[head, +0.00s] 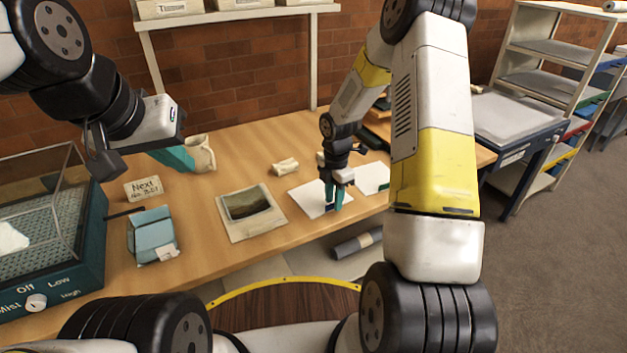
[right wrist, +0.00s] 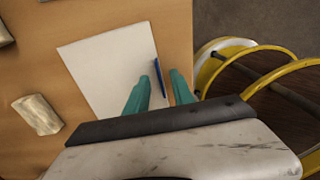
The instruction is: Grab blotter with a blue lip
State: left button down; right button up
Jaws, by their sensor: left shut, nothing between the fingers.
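A white blotter (head: 306,200) lies flat on the wooden table, partly behind my right gripper. It also shows in the right wrist view (right wrist: 100,70), with its narrow blue lip (right wrist: 158,72) along the right edge. My right gripper (head: 334,203) points down at the blotter. In the right wrist view its teal fingers (right wrist: 160,90) are apart, one on each side of the lip's line; contact with the lip cannot be told. My left gripper (head: 103,162) is shut and empty, raised above the left part of the table.
Another white sheet (head: 370,177) with a green edge lies right of the blotter. A mounted picture (head: 250,227), a small cream bundle (head: 285,166), a blue box (head: 152,232) and a misting case (head: 80,262) stand or lie leftward.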

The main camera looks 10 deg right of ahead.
jog(key=shift+f, duration=0.45)
jog(key=shift+c, duration=0.2)
grip_shut()
dwell(0.9)
